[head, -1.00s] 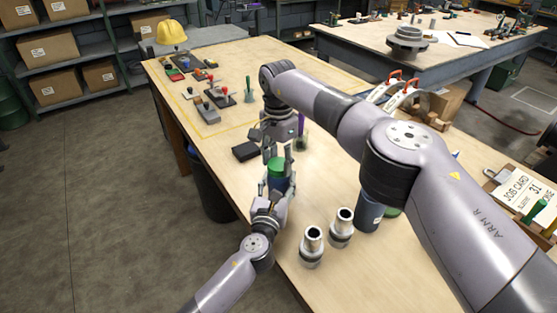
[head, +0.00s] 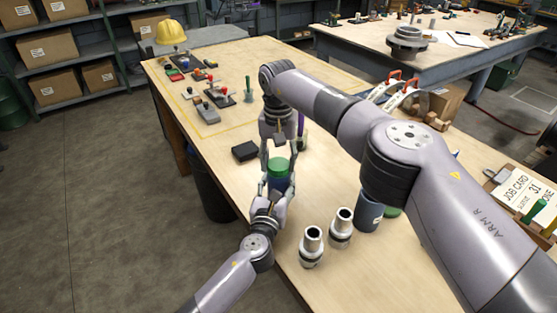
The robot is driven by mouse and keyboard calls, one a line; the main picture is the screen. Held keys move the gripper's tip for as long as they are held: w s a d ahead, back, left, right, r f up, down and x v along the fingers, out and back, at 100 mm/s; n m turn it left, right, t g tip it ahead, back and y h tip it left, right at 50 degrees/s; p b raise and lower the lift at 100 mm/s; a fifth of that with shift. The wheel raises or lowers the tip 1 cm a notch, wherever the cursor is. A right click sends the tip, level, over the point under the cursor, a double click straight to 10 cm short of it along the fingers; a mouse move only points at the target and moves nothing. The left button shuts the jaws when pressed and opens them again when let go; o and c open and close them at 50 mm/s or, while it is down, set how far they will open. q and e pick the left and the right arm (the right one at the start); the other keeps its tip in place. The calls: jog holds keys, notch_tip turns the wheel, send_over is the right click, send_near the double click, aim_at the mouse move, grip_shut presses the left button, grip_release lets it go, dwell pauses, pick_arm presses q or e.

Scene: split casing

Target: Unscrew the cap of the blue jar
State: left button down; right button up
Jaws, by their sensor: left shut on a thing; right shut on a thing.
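The blue jar (head: 278,184) stands upright near the left edge of the wooden workbench, with its green cap (head: 278,165) on top. My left gripper (head: 277,188) reaches in from the front and is shut on the jar's body. My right gripper (head: 279,160) comes down from above and is shut on the cap. Its fingers lie along the sides of the cap. Parts of the jar's sides and lower body are hidden by the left fingers. I cannot tell whether the cap has lifted off the thread.
Two metal cylinders (head: 312,247) (head: 341,228) and a dark blue container (head: 368,212) stand at front right. A black block (head: 245,151) lies left of the jar. A purple-handled item (head: 301,134) stands behind, partly hidden. Small tools lie farther back. My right arm spans the right side.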

aim_at(279, 164)
jog(key=shift+r, duration=0.2)
jog(key=shift+r, duration=0.9)
jog(key=shift+r, duration=0.1)
jog(key=shift+r, duration=1.9)
pick_arm(q)
jog(key=c, duration=0.7)
grip_release()
jog(key=shift+s, duration=0.1)
